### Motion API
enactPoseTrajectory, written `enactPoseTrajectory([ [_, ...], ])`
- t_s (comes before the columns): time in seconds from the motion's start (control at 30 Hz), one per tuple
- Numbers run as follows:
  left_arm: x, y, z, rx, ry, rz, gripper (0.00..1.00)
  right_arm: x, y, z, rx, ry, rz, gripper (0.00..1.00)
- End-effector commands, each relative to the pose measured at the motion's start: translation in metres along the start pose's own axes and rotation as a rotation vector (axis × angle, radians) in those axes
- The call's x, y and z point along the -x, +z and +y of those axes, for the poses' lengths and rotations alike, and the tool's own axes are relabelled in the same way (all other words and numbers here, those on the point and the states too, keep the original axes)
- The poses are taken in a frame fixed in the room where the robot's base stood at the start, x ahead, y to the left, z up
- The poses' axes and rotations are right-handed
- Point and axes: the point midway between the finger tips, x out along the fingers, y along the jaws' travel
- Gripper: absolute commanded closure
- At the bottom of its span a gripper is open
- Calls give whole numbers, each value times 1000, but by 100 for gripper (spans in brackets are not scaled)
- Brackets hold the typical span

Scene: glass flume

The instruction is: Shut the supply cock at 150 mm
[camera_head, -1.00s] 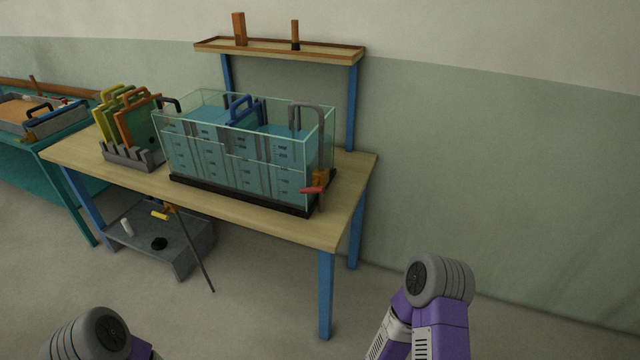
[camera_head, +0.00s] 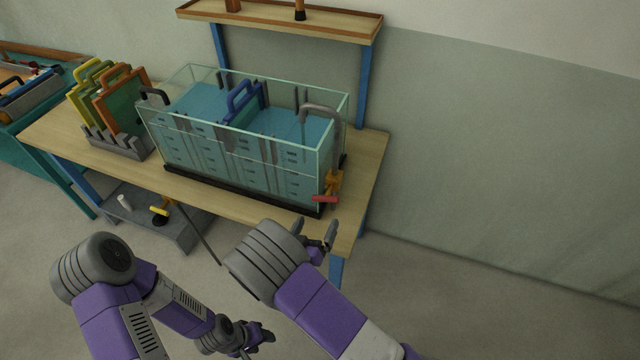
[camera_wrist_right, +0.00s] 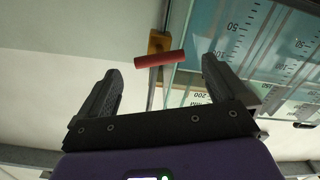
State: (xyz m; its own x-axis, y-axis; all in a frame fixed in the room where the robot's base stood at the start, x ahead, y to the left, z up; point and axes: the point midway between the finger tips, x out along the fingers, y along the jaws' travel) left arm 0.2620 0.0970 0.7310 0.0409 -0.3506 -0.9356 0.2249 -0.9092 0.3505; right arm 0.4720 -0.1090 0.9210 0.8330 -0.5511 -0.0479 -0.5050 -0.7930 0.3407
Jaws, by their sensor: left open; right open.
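The supply cock (camera_head: 333,184) is a brass body with a red lever handle (camera_head: 325,199) at the right front corner of the glass flume (camera_head: 240,150). The lever lies about level in the head view. In the right wrist view the red handle (camera_wrist_right: 160,59) lies across, beyond and between the fingertips. My right gripper (camera_head: 331,232) is open and empty, just below and in front of the handle; its fingers also show in the right wrist view (camera_wrist_right: 160,80). My left gripper (camera_head: 262,338) is low in front of the table, open and empty. A depth scale (camera_wrist_right: 240,40) shows on the glass.
A grey rack (camera_head: 122,143) of coloured gates stands left of the flume. A blue-handled gate (camera_head: 243,100) stands inside it. The wooden table (camera_head: 372,165) is bare at right. A grey low tray (camera_head: 165,222) sits below.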

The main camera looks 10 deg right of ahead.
Motion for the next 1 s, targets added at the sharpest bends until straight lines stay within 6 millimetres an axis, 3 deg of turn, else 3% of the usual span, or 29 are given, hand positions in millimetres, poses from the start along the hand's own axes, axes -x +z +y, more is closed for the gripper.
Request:
enactPoseTrajectory([
  [0.03,2,0,1,0,0,-1,50,2,-10,1,1,13,26,0],
  [0.17,2,1,1,0,0,-1,50,-6,-15,3,0,31,45,0],
  [0.6,0,0,0,0,0,-1,50,-67,-16,4,-1,27,42,0],
  [0.93,0,0,0,0,0,-1,50,-72,-17,5,0,26,41,0],
  [1.0,0,0,0,0,0,-1,50,-72,-17,4,0,26,41,8],
])
